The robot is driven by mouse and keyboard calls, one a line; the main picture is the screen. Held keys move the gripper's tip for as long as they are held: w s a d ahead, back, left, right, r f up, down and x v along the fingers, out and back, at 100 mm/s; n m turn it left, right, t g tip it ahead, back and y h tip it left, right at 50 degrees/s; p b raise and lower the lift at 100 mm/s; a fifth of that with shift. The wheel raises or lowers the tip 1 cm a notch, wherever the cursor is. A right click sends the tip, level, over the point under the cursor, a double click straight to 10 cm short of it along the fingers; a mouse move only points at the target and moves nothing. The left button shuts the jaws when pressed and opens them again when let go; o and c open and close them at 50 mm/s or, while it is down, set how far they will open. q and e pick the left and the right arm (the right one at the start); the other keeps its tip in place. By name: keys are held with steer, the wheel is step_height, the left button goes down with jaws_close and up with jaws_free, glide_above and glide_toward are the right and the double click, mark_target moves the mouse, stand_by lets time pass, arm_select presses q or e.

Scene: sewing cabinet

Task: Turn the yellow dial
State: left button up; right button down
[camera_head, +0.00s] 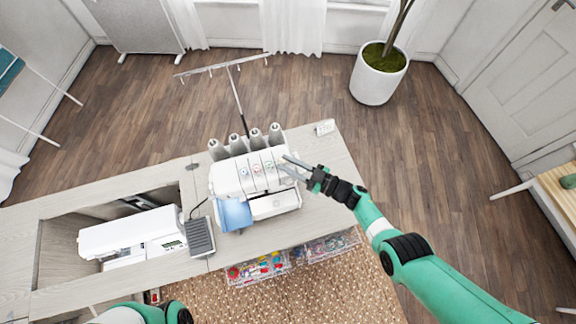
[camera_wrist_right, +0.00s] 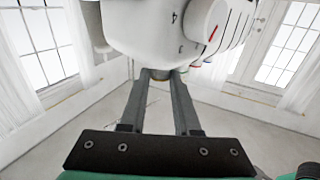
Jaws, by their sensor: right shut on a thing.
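The white sewing machine (camera_head: 232,178) stands on the cabinet top, with a row of small coloured dials (camera_head: 256,168) on its front. My right gripper (camera_head: 287,165) is at the right end of this row. In the right wrist view its fingers (camera_wrist_right: 162,75) are closed around a small knob, the yellow dial (camera_wrist_right: 160,73), under the white machine body. The fingers hide most of the dial, and only a dull yellowish edge shows. The other coloured dials (camera_wrist_right: 196,64) show just beyond the fingers. My left gripper is out of view; only part of its arm shows at the bottom.
A large white dial (camera_wrist_right: 205,18) is close above my right fingers. A thread stand (camera_head: 238,98) rises behind the machine. A second white machine (camera_head: 128,230) sits in the cabinet opening at left. Clear bins (camera_head: 258,268) hang at the front.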

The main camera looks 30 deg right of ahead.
steer(key=shift+d+n+g+y, duration=0.1)
steer(key=shift+n+g+y, duration=0.3)
steer(key=shift+y, duration=0.1)
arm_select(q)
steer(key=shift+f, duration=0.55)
arm_select(e)
steer(key=c, duration=0.6)
jaws_free()
arm_select(q)
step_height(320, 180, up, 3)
steer(key=p, duration=0.2)
steer(key=shift+p, duration=0.4)
arm_select(e)
steer(key=v, duration=1.1)
steer(key=shift+s+d, duration=0.15)
steer(key=shift+d, duration=0.1)
